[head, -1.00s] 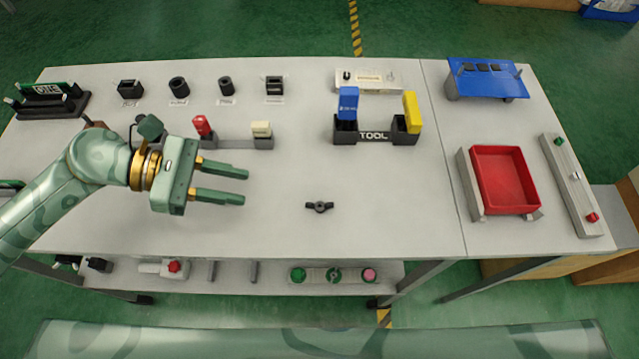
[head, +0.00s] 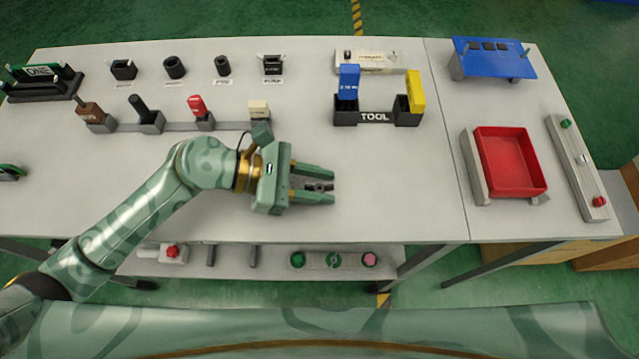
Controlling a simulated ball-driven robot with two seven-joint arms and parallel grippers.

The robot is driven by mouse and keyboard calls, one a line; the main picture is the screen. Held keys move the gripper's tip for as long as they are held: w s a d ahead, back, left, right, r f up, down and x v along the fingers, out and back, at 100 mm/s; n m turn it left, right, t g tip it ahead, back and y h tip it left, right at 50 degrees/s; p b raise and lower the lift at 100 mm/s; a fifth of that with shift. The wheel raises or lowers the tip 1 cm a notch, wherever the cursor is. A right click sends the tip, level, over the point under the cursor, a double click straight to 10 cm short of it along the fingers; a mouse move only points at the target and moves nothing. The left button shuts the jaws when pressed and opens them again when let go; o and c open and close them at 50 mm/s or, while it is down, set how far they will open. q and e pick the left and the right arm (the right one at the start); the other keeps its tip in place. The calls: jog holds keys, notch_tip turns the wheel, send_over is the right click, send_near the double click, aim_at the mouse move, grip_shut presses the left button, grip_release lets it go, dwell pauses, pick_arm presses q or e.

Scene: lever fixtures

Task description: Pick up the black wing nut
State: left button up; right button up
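The black wing nut (head: 319,187) lies near the front middle of the white table (head: 400,210) in the head view. My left gripper (head: 333,185) has its two fingers apart, one on the far side and one on the near side of the wing nut. The wing nut shows between the fingers, close to the tips. A gap seems to remain between it and each finger. I cannot tell how high the fingers are above the table. My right gripper is not in view.
A black TOOL holder (head: 375,116) with blue and yellow pieces stands behind. A red tray (head: 509,162) is at the right. A row of lever fixtures (head: 203,119) stands behind my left arm. The table right of the gripper is clear.

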pick_arm(q)
jog(key=shift+c, duration=0.3)
grip_shut()
